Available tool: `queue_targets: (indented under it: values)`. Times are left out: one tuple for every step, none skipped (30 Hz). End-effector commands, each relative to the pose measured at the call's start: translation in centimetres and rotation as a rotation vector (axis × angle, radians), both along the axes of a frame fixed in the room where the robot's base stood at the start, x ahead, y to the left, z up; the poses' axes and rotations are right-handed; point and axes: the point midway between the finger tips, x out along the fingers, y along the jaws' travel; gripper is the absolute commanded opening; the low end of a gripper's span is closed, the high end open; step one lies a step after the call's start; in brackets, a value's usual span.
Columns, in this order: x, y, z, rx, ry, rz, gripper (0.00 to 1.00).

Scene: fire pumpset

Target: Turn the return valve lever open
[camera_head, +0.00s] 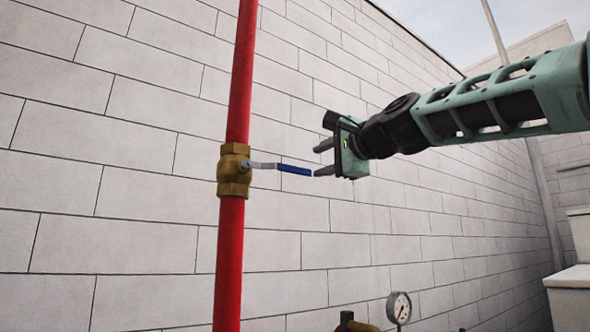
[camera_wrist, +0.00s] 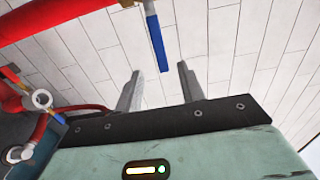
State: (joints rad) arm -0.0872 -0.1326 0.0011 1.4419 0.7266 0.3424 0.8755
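The return valve is a brass body (camera_head: 234,170) on a red vertical pipe. Its lever (camera_head: 296,170) has a blue grip and sticks out to the right, about crosswise to the pipe. My gripper (camera_head: 323,158) is to the right of the lever, its fingers pointing left near the lever's tip. In the wrist view the blue lever (camera_wrist: 157,42) reaches down toward the space between the two fingers (camera_wrist: 160,82). The fingers are apart, and nothing is seen held between them. Whether the lever tip lies between the fingers in depth is unclear.
The red pipe (camera_head: 229,260) runs up in front of a white block wall (camera_head: 120,180). A pressure gauge (camera_head: 399,307) and brass fittings stand low at the bottom. Pale box-like blocks (camera_head: 570,290) are at the right. The space around the lever looks clear.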

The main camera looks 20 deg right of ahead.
Motion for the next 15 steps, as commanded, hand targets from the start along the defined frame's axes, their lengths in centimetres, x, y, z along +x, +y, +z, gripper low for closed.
queue_targets:
  values:
    - [1.2, 0.4, 0.2, 0.0, 0.004, 0.001, 0.39]
    - [1.8, 0.6, 0.2, -0.001, 0.004, 0.002, 0.39]
    - [2.6, 0.9, 0.2, 0.0, 0.003, 0.002, 0.39]
    - [3.2, 1.1, 0.2, 0.0, 0.004, 0.002, 0.39]
    - [3.8, 1.3, 0.2, 0.0, 0.003, 0.002, 0.39]
    - [4.6, 1.6, 0.2, 0.0, 0.004, 0.002, 0.39]
    - [5.2, 1.7, 0.2, 0.0, 0.004, 0.003, 0.39]
    - [5.7, 1.9, 0.2, 0.0, 0.004, 0.002, 0.39]
    - [6.5, 2.2, 0.2, 0.0, 0.003, 0.002, 0.39]
    - [7.1, 2.3, 0.2, 0.0, 0.004, 0.002, 0.39]
    - [7.6, 2.5, 0.2, -0.001, 0.003, 0.002, 0.39]
    - [8.2, 2.7, 0.2, -0.001, 0.003, 0.002, 0.39]
    - [8.6, 2.9, 0.1, -0.001, 0.004, 0.002, 0.39]
    - [9.0, 3.0, 0.2, -0.002, 0.003, 0.002, 0.39]
    - [9.5, 3.2, 0.2, -0.002, 0.002, 0.002, 0.39]
